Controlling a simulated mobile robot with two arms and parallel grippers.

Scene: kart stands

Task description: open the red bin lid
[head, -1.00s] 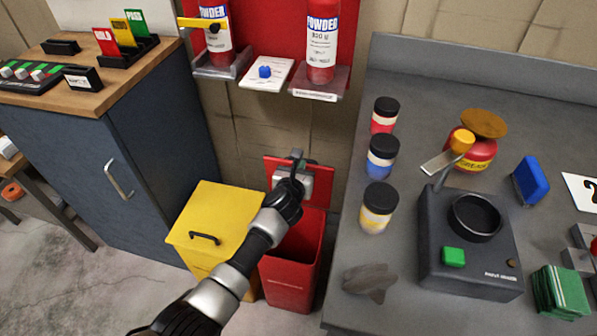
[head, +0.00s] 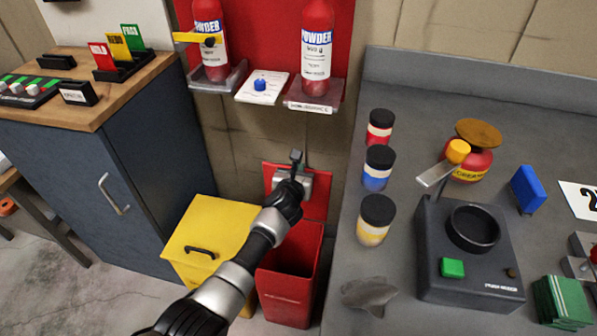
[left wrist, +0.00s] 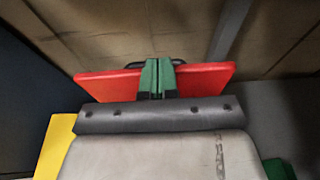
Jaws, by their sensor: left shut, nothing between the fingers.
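The red bin (head: 290,290) stands on the floor between the yellow bin and the grey bench, with its dark inside showing. Its red lid (head: 320,203) is raised upright at the back, near the wall. My left gripper (head: 297,155) is in front of the lid, its fingertips near the lid's top edge. In the left wrist view its green fingers (left wrist: 161,75) are shut with nothing between them. They overlap the red lid (left wrist: 108,86) and the black handle (left wrist: 183,62) beyond it; I cannot tell whether they touch. My right gripper is not in view.
The closed yellow bin (head: 210,232) stands close on the left, by a blue cabinet (head: 150,150). The grey bench (head: 350,300) with jars is close on the right. A shelf (head: 315,103) with powder bottles hangs above the lid.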

